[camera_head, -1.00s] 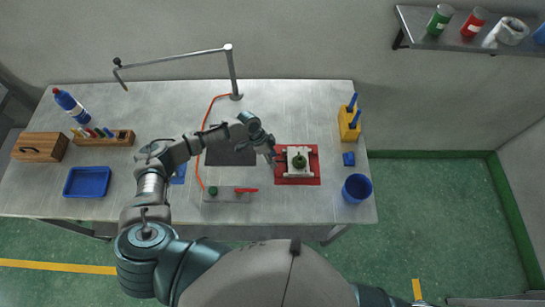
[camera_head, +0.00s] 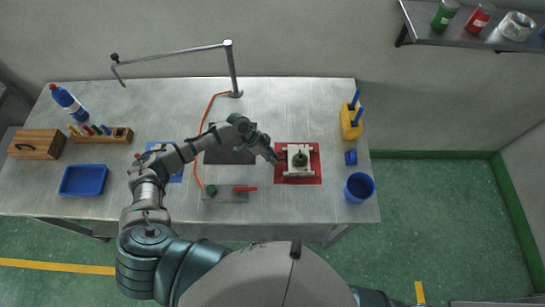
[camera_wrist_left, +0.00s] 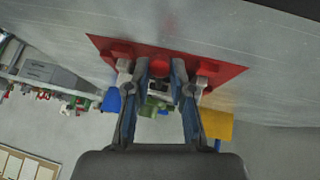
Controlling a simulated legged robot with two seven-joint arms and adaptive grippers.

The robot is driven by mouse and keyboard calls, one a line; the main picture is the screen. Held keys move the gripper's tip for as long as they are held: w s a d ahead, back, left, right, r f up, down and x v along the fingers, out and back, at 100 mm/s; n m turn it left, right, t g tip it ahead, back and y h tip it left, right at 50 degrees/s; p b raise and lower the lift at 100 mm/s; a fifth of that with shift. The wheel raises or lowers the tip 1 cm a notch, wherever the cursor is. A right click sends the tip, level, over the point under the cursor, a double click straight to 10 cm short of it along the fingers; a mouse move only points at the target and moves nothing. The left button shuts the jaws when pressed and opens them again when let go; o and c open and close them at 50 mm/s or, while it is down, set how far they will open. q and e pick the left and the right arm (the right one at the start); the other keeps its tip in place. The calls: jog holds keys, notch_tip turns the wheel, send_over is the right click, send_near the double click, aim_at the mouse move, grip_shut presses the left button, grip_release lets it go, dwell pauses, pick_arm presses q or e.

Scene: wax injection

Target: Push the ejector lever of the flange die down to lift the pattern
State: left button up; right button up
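My left gripper (camera_head: 276,158) is at the die's left side, near the mat's left edge. My right gripper is not in view.
A blue cup (camera_head: 358,187), a small blue block (camera_head: 350,157) and a yellow holder (camera_head: 351,122) stand right of the die. Left of it lie a dark plate (camera_head: 222,155) and a grey plate with a red handle (camera_head: 244,189).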

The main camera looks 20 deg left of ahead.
pick_arm(q)
jog(key=o, duration=0.3)
jog(key=v, duration=1.2)
jog(key=shift+a, duration=0.1)
jog(key=shift+s+f, duration=0.1)
